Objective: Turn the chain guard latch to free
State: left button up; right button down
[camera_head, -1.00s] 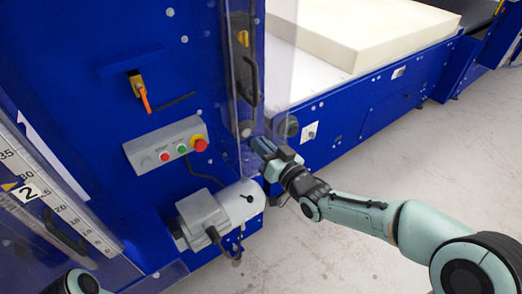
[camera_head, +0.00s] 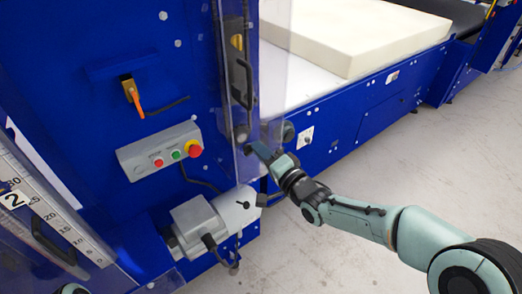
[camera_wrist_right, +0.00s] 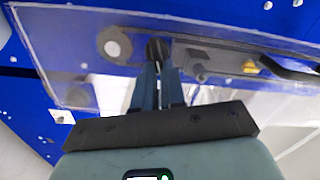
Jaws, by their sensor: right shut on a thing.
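The clear chain guard (camera_head: 272,75) stands at the edge of the blue machine, and it also fills the upper wrist view (camera_wrist_right: 70,60). A dark rounded knob, which looks like the latch (camera_wrist_right: 157,48), shows at the guard's lower end in the wrist view. My right gripper (camera_head: 258,149) reaches it from the right. In the wrist view, the blue fingers (camera_wrist_right: 156,72) are close together with their tips on the knob, shut on it. The fingers partly hide the latch, so its turn angle cannot be read.
A grey button box (camera_head: 160,149) and an orange-handled switch (camera_head: 133,95) are on the blue panel. A grey motor housing (camera_head: 200,219) sits just below my right gripper. A cream foam block (camera_head: 365,35) lies on the white bed. Floor at right is clear.

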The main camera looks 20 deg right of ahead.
jog(key=shift+f+m, duration=0.15)
jog(key=shift+m, duration=0.7)
jog(key=shift+f+m, duration=0.15)
jog(key=shift+m, duration=0.7)
jog(key=c, duration=1.2)
grip_release()
jog(key=v, duration=1.3)
jog(key=shift+s, duration=0.2)
